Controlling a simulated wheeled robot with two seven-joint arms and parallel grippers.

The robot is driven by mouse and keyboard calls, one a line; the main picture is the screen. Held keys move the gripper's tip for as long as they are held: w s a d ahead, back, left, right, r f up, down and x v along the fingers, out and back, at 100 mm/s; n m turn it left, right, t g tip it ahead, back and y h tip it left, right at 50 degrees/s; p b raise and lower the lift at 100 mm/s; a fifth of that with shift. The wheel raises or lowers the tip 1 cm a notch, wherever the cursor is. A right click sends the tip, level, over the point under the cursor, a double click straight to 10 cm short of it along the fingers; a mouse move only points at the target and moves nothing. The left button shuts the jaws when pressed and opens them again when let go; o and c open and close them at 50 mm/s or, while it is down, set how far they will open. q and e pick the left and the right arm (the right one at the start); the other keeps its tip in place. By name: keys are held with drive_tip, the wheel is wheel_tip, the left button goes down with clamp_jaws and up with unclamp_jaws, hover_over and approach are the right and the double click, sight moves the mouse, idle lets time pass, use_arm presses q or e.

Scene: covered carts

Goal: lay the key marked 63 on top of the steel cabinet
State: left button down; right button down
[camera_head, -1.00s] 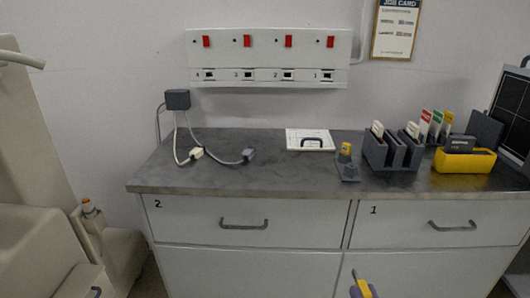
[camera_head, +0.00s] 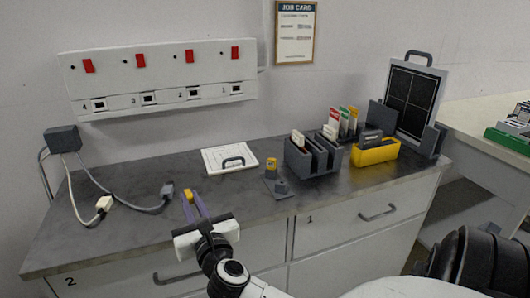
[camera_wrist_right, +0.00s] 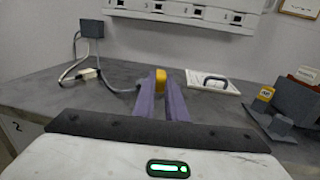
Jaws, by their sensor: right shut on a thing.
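My right gripper (camera_head: 192,205) has purple fingers and is shut on a small yellow piece (camera_head: 187,195) above the front left part of the grey counter (camera_head: 120,225). In the right wrist view this yellow piece (camera_wrist_right: 160,76) sits between the fingertips (camera_wrist_right: 160,84). I cannot read a number on it, so I cannot tell whether it is the key marked 63. Another yellow piece (camera_head: 271,163) stands in a small grey holder (camera_head: 279,187) on the counter. I cannot make out a separate steel cabinet. My left gripper is not in view.
A white board with a dark handle (camera_head: 229,158) lies behind the gripper. Two cables (camera_head: 92,190) lie at the left. Grey racks (camera_head: 313,157), a yellow bin (camera_head: 376,152) and a dark panel (camera_head: 411,97) stand to the right. A pale table (camera_head: 480,122) is at far right.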

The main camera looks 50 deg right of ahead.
wheel_tip(320, 180, up, 3)
drive_tip(key=h, duration=0.1)
hover_over(195, 214)
drive_tip(key=shift+m+g, duration=0.3)
drive_tip(key=shift+m, duration=0.1)
wheel_tip(195, 214, down, 9)
drive_tip(key=shift+f+b, duration=0.15)
drive_tip(key=shift+b, duration=0.85)
drive_tip(key=shift+f, duration=0.3)
drive_tip(key=shift+f+b, duration=0.35)
drive_tip(key=shift+f, duration=0.05)
drive_tip(key=c, duration=1.8)
unclamp_jaws()
drive_tip(key=shift+r, duration=0.1)
